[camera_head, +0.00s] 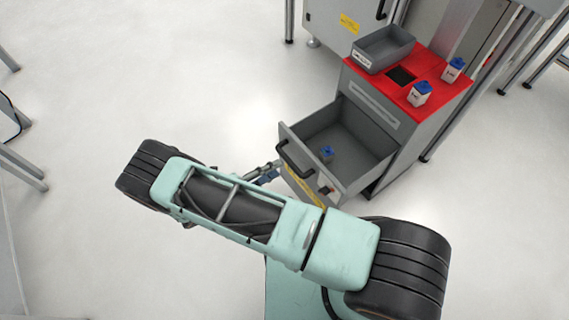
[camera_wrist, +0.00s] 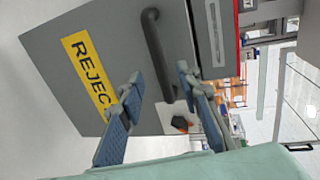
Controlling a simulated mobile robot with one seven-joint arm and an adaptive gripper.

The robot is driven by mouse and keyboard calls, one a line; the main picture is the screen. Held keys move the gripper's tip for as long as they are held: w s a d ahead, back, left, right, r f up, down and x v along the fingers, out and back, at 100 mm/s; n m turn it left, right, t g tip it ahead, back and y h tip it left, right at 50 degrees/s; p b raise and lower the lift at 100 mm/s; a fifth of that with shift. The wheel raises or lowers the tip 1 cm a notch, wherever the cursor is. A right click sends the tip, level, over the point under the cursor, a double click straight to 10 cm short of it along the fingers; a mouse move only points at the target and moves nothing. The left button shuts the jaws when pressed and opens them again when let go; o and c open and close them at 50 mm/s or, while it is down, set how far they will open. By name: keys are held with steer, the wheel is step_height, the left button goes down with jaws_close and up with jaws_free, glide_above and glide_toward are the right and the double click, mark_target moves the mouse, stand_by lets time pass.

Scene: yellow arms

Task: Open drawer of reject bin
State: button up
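The reject bin is a grey cabinet with a red top (camera_head: 432,72). Its drawer (camera_head: 359,185) is pulled well out, and a small white bottle with a blue cap (camera_head: 327,154) is inside. The drawer's dark bar handle (camera_head: 295,160) is on the front; in the wrist view the handle (camera_wrist: 154,45) runs down between my fingertips. My gripper (camera_wrist: 160,78) is open, with its blue-padded fingers on either side of the handle's lower end and gaps showing. In the head view my gripper (camera_head: 265,172) is at the drawer front, partly hidden by my arm.
A grey tray (camera_head: 383,50) and two white bottles with blue caps, one nearer (camera_head: 419,94) and one farther (camera_head: 453,70), stand on the red top. Machine frames are behind the bin. The pale floor (camera_head: 225,75) left of the bin is clear.

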steer(key=shift+v, duration=2.35)
